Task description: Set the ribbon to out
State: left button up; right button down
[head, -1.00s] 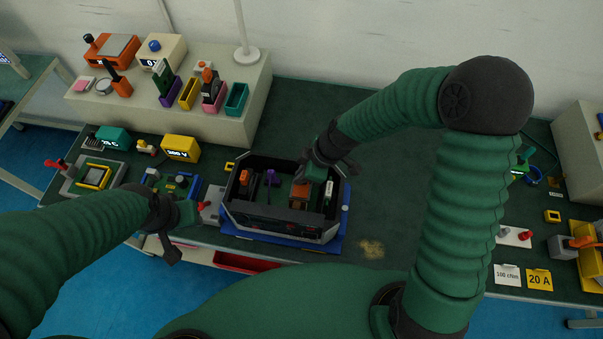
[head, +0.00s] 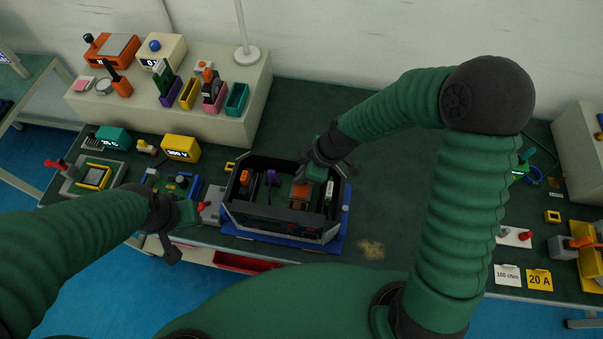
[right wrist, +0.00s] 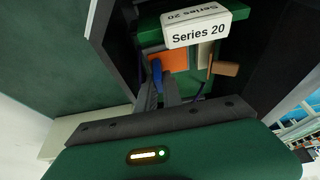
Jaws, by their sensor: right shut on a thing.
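An open dark case (head: 275,235) stands on a blue mat at the front of the bench. My right gripper (head: 307,180) reaches down into its right part. In the right wrist view the fingers (right wrist: 163,95) are close together around a small blue piece (right wrist: 157,73), beside an orange block (right wrist: 175,61). A brown-ended dark cable (right wrist: 222,68) and a white "Series 20" block (right wrist: 197,32) are near. I cannot tell for certain which part is the ribbon; the fingers partly hide the blue piece. My left gripper (head: 170,250) hangs left of the case, its jaws unclear.
An orange part and a purple part (head: 271,178) stand inside the case on the left. A yellow "300 V" unit (head: 181,149) and a blue-framed fixture are to its left. A raised shelf (head: 150,105) with small bins is behind.

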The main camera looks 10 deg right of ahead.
jog(key=shift+d, duration=0.15)
jog(key=shift+w+d, duration=0.15)
jog(key=shift+w, duration=0.2)
jog(key=c, duration=1.8)
grip_release()
jog(key=shift+o, duration=0.2)
jog(key=shift+d+r, duration=0.25)
jog(key=v, duration=1.6)
jog(key=shift+p, duration=0.3)
jog(key=shift+s+d, duration=0.1)
jog(key=shift+s, duration=0.05)
jog(key=s+d+f+m+h, duration=0.4)
jog(key=s+f+m, duration=0.3)
jog(key=m, duration=0.6)
jog(key=shift+s+t, duration=0.4)
jog(key=shift+s, duration=0.2)
